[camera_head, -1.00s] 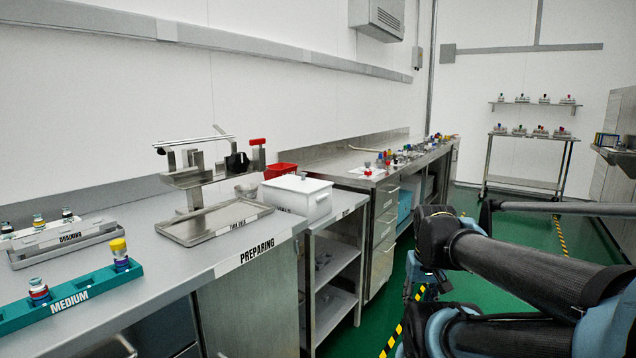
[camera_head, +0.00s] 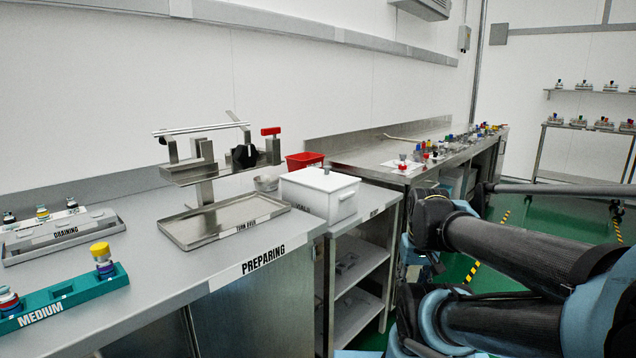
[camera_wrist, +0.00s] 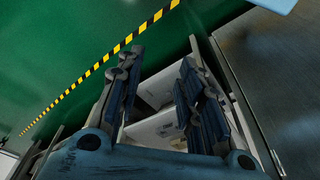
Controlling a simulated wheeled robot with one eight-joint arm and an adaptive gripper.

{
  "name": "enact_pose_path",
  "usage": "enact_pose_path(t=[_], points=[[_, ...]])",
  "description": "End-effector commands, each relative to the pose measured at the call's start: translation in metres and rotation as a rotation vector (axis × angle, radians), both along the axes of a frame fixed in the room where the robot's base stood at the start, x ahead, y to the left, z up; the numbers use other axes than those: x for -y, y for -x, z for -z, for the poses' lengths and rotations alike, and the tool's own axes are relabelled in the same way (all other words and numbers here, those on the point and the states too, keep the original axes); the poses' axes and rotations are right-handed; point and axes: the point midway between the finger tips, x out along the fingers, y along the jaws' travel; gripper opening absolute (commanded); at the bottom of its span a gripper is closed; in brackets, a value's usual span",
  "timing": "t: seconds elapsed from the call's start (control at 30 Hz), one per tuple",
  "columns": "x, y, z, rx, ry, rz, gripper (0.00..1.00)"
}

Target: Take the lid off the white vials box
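The white vials box (camera_head: 320,203) stands at the right end of the steel counter, just right of the metal tray. My gripper is not visible in the head view, where only my folded arm shows at the right, apart from the box. In the wrist view my gripper (camera_wrist: 158,95) has its two dark fingers spread apart, with nothing held between them. The box cannot be made out for sure in the wrist view.
A metal tray (camera_head: 186,230) and a clamp stand (camera_head: 204,160) are left of the box. A red bin (camera_head: 304,159) is behind it. A teal MEDIUM rack (camera_head: 72,294) and a DRAINING rack (camera_head: 64,236) hold vials at left. Open shelves (camera_head: 358,265) are below the box.

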Motion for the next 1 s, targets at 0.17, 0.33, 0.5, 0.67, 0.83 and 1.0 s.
enact_pose_path(t=[0.17, 0.33, 0.5, 0.67, 0.83, 1.0], points=[[-0.003, -0.001, -0.019, 0.015, -0.019, 0.058, 0.45], [-0.014, -0.039, -0.069, 0.02, -0.095, 0.28, 0.45], [-0.034, -0.091, -0.134, 0.01, -0.202, 0.59, 0.45], [-0.055, -0.142, -0.189, -0.013, -0.303, 0.885, 0.45], [-0.082, -0.197, -0.243, -0.058, -0.406, 1.198, 0.45], [-0.112, -0.251, -0.292, -0.123, -0.499, 1.513, 0.45]])
